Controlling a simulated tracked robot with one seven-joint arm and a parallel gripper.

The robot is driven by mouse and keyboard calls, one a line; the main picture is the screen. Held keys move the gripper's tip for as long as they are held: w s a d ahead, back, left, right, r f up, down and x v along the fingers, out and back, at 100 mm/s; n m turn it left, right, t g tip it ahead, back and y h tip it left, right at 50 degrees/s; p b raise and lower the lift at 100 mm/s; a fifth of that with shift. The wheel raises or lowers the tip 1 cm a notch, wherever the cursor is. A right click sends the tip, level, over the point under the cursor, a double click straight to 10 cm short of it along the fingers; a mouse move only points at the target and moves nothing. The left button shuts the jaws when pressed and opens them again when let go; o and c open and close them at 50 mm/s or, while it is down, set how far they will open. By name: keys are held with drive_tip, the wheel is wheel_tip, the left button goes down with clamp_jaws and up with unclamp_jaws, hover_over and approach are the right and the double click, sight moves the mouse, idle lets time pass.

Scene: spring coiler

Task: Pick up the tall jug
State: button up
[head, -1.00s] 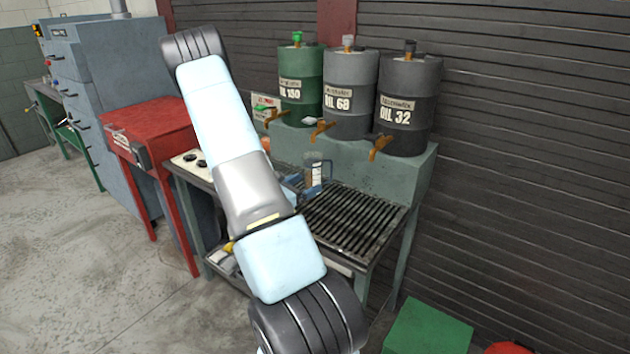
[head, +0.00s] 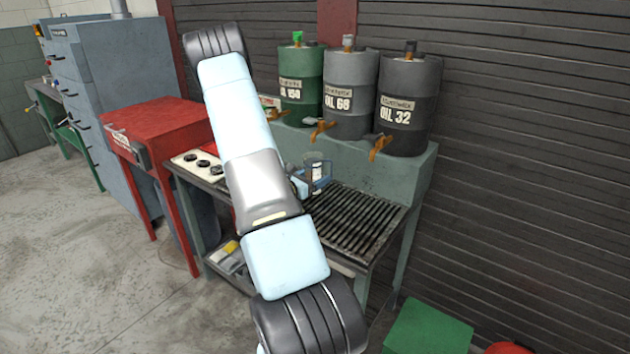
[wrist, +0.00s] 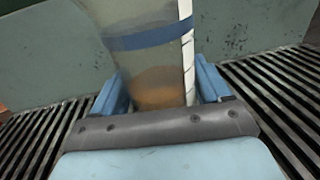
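The tall jug (wrist: 155,60) is see-through, with a blue band, a white strip down its right side and amber liquid low inside. In the wrist view it stands between the two blue fingers of my gripper (wrist: 160,88), its top out of frame. The fingers lie on either side of its lower part and look open around it; whether they touch it is unclear. In the head view the jug (head: 318,172) is upright at the back of the slatted bench, partly hidden by my gripper (head: 306,184).
The slatted drain grate (head: 355,225) is bare to the right of the jug. Behind it stand green (head: 300,85), grey (head: 350,95) and dark (head: 408,105) oil drums with brass taps overhanging the ledge (head: 375,175). A red cabinet (head: 150,125) stands at the left.

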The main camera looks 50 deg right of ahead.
drive_tip(key=c, duration=0.9)
drive_tip(key=shift+r, duration=0.1)
